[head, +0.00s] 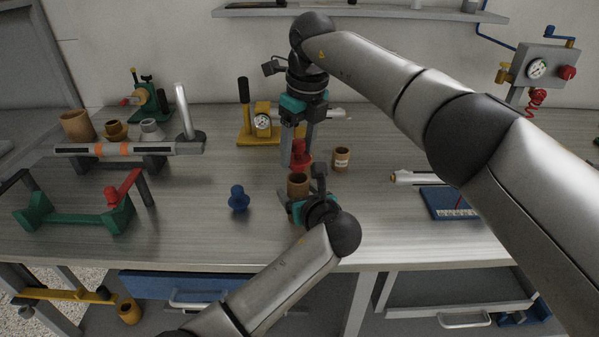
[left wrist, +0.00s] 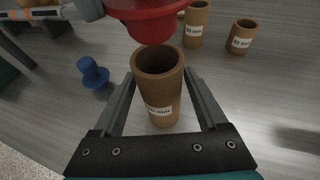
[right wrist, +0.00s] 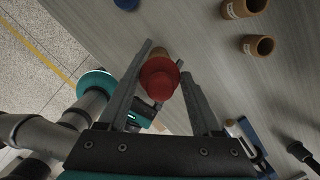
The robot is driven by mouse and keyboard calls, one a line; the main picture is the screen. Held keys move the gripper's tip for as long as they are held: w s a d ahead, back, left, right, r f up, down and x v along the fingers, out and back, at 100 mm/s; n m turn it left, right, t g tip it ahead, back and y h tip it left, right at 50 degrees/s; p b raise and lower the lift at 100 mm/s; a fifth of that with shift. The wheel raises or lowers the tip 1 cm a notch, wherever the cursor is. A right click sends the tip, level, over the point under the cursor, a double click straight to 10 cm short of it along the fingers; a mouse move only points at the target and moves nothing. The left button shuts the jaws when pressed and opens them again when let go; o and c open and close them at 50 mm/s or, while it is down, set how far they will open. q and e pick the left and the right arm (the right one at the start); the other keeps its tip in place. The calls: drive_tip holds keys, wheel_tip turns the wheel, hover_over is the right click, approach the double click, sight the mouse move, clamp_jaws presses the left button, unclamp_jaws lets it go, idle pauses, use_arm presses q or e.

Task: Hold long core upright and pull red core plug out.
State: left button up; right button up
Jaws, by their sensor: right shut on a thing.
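The long core (head: 298,186) is a brown labelled tube standing upright, its open top showing in the left wrist view (left wrist: 160,95). My left gripper (head: 300,200) is low at the core, with one finger on each side; it looks open, the fingers very close to the tube wall. The red core plug (head: 301,153) is above the core, apart from its rim, and it hangs over the mouth in the left wrist view (left wrist: 150,25). My right gripper (head: 299,150) points down from above and is shut on the red plug, also seen in the right wrist view (right wrist: 160,78).
A blue plug (head: 238,199) stands left of the core. A short brown core (head: 341,158) stands behind right. A green stand (head: 75,215) is at left, a yellow gauge stand (head: 260,125) behind, a blue tray (head: 450,202) at right. Bare table lies around the blue plug.

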use_arm(q)
drive_tip(key=shift+o, duration=1)
